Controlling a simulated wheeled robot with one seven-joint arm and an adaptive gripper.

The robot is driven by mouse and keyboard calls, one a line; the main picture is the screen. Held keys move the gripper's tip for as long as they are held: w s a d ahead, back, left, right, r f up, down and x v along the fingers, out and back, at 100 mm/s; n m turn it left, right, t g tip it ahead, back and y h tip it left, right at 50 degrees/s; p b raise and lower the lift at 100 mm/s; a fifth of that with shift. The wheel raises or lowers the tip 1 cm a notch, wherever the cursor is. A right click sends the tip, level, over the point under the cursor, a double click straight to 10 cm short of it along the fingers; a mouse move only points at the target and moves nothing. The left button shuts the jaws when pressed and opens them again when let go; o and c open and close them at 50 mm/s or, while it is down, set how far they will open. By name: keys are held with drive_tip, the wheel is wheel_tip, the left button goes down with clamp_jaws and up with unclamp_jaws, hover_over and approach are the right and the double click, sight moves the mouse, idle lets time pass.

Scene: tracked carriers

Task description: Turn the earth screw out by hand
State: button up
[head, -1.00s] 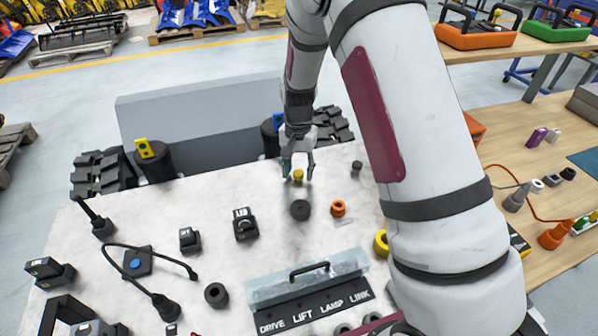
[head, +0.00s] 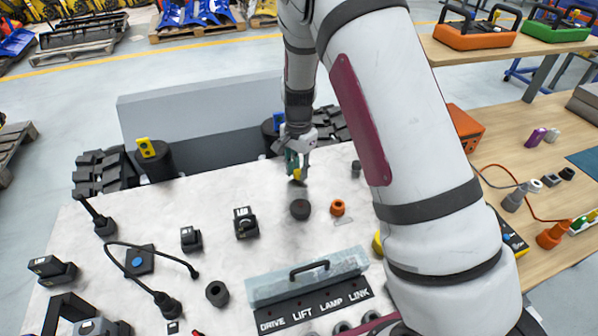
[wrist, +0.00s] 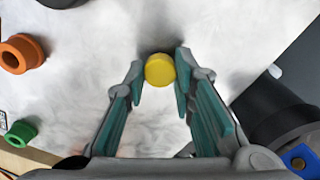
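The earth screw appears to be the yellow round knob (head: 297,174) on the pale top, behind a black round knob (head: 300,209). In the wrist view the yellow knob (wrist: 160,70) shows its round flat face between my fingertips. My gripper (head: 298,170) points down over it, with teal pads on both sides. In the wrist view my gripper (wrist: 160,68) is open, with the fingers close to the knob and a thin gap at the left finger. The knob's lower part is hidden, so I cannot tell how far out it stands.
An orange ring (head: 337,207) and a dark grey knob (head: 357,167) stand to the right. A clear cover with a handle (head: 309,268) lies in front, by the labelled strip (head: 315,309). Black plugs and connectors (head: 245,222) stand to the left. Dark drums rise behind the top.

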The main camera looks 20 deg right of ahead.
drive_tip(key=n, duration=0.4)
drive_tip(key=shift+b, duration=0.3)
drive_tip(key=n, duration=0.3)
drive_tip(key=shift+d, duration=0.1)
drive_tip(key=n, duration=0.2)
drive_tip(key=shift+n+b, duration=0.3)
drive_tip(key=shift+n, duration=0.1)
